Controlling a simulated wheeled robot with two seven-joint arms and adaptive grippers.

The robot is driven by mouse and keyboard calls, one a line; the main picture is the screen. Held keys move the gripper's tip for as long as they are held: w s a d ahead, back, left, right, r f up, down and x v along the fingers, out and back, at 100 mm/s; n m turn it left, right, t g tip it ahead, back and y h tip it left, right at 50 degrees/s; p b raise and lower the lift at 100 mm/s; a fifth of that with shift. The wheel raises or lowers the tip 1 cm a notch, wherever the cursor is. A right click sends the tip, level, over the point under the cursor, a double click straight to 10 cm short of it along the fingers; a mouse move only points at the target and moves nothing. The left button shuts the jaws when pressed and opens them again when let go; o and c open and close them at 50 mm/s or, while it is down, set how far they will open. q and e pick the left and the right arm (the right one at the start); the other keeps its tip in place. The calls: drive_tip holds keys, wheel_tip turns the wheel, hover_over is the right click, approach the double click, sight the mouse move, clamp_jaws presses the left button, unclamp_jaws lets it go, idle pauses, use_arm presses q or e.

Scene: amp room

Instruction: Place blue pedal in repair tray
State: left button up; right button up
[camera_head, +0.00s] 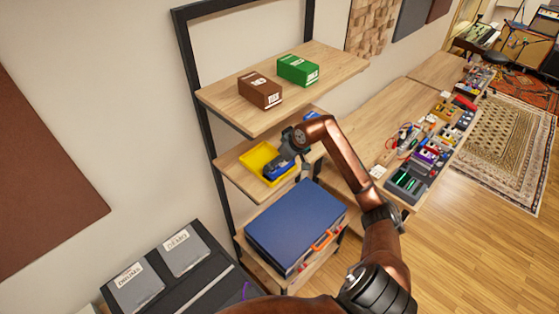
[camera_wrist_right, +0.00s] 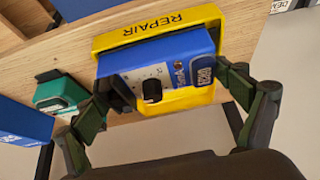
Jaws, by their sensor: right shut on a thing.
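The blue pedal (camera_head: 278,171) is over the yellow repair tray (camera_head: 254,155) on the middle shelf in the head view. In the right wrist view the blue pedal (camera_wrist_right: 152,80) shows its dark knob and white label, and the tray (camera_wrist_right: 160,24) is behind it with the word REPAIR on its rim. My right gripper (camera_head: 288,158) is shut on the pedal, one finger on each side in the wrist view (camera_wrist_right: 170,90). I cannot tell whether the pedal touches the tray floor. My left gripper is not in view.
A brown box (camera_head: 260,91) and a green box (camera_head: 298,69) stand on the top shelf above. A blue case (camera_head: 297,224) lies on the lower shelf. A green pedal (camera_wrist_right: 60,96) is beside the tray. A workbench with several pedals extends right.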

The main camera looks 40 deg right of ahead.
drive_tip(key=o, duration=1.3)
drive_tip(key=shift+r, duration=0.6)
drive_tip(key=b+v, duration=0.2)
drive_tip(key=v, duration=1)
drive_tip(key=shift+a+r, duration=0.1)
